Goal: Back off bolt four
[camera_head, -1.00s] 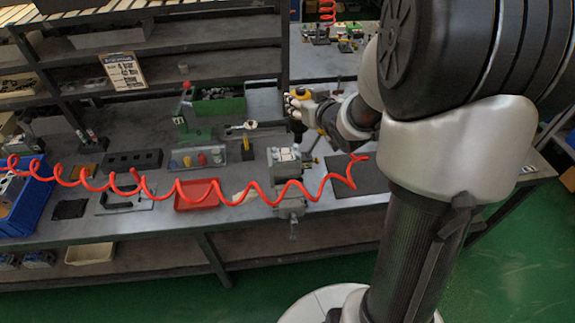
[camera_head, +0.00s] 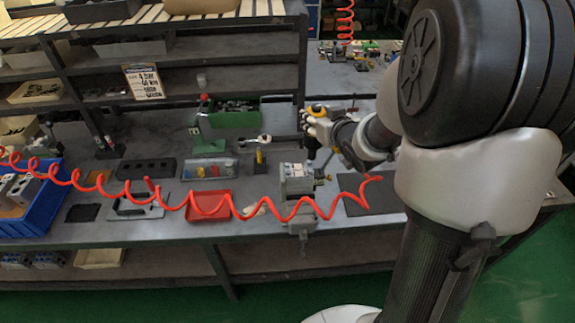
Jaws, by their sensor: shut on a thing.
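A light grey valve block (camera_head: 296,172) sits in a grey vise (camera_head: 301,215) at the front of the bench. Its bolts are too small to tell apart or number. My gripper (camera_head: 316,124) is at the block's upper right, shut on a dark powered driver with yellow parts (camera_head: 317,110). The driver's black nose (camera_head: 311,150) points down, near the block's right top edge. I cannot tell whether it touches a bolt.
A coiled red hose (camera_head: 250,208) hangs across the view in front of the block. A red tray (camera_head: 209,205), a parts tray (camera_head: 208,171) and a wrench (camera_head: 254,139) on a stand are to the left.

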